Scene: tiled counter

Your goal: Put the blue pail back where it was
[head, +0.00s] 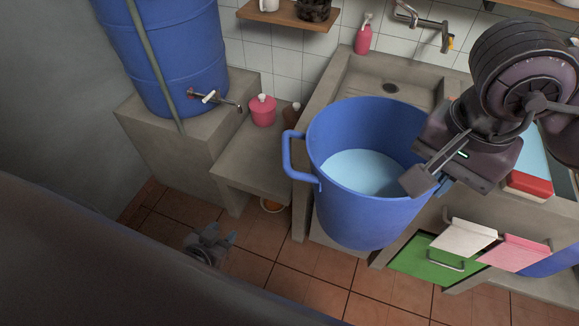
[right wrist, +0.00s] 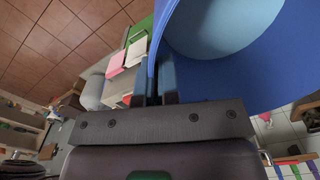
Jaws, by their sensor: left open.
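The blue pail (head: 358,215) is upright in front of the sink counter, its handle on the left side; light blue liquid (head: 360,172) shows inside. It appears raised above the floor, but what lies under its base is hidden. My right gripper (head: 418,182) is at the pail's right rim. In the right wrist view, its two fingers (right wrist: 164,80) are close together on either side of the pail's wall (right wrist: 210,80). My left gripper (head: 222,237) is open and empty, low over the floor tiles, apart from the pail.
A concrete sink counter (head: 336,85) with a tap (head: 425,22) lies behind the pail. A low concrete ledge (head: 245,165) holds a pink container (head: 263,110). A large blue barrel (head: 170,60) stands at back left. Cloths (head: 463,238) hang at right.

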